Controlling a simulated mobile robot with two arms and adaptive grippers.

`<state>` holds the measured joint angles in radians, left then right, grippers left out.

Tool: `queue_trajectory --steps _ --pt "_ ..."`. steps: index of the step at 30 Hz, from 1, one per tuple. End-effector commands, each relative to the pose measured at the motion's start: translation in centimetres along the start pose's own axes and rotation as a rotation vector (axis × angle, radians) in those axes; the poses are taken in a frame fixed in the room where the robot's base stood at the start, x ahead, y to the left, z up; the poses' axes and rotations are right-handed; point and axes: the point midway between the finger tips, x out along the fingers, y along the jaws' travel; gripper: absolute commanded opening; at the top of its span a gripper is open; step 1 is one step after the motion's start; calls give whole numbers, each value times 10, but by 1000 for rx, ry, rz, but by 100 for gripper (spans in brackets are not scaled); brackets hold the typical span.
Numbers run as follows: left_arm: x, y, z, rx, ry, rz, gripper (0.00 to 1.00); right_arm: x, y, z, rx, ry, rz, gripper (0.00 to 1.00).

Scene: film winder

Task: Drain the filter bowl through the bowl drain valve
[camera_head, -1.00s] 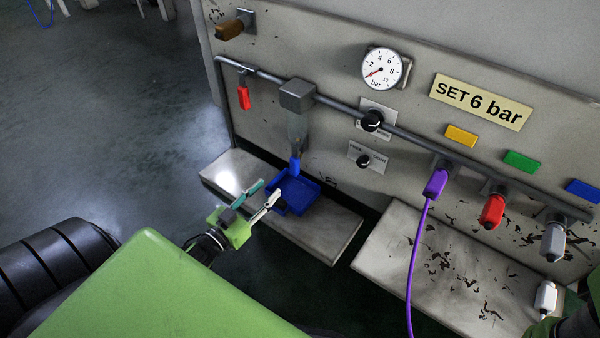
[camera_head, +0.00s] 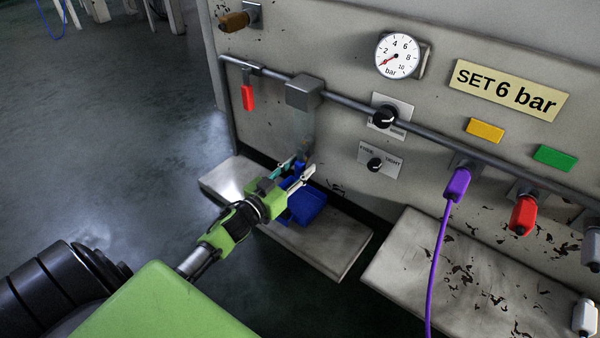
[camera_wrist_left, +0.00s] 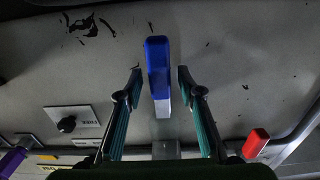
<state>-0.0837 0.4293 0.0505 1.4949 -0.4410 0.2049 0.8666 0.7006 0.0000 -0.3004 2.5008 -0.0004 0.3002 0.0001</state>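The filter bowl (camera_head: 303,127) is a murky, see-through cylinder hanging under a grey block (camera_head: 303,92) on the pipe. The blue bowl drain valve (camera_wrist_left: 158,65) is at its lower end, largely hidden by my gripper in the head view. My left gripper (camera_head: 300,173) is open at the valve. In the left wrist view its two fingers (camera_wrist_left: 158,84) stand on either side of the valve, with a visible gap on each side. A blue tray (camera_head: 309,207) sits on the ledge below, partly hidden by the gripper. My right gripper is not in view.
A red handle (camera_head: 248,97) hangs from the pipe (camera_head: 430,142) at left. Two black knobs (camera_head: 384,117) and a gauge (camera_head: 397,56) reading low are right of the bowl. A purple plug with hose (camera_head: 457,185) hangs farther right.

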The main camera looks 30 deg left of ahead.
Motion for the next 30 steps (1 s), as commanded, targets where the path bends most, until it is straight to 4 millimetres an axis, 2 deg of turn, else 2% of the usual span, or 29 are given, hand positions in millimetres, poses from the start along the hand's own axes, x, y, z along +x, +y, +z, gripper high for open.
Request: queue_trajectory --steps 11,15,23,30 --pt "6 0 0 0 -1 -1 35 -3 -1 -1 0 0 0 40" --pt "6 0 0 0 -1 -1 0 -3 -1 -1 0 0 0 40" --pt "6 0 -1 -7 -1 -1 0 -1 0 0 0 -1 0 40" --pt "6 4 -5 -86 -2 -2 0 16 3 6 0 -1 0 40"
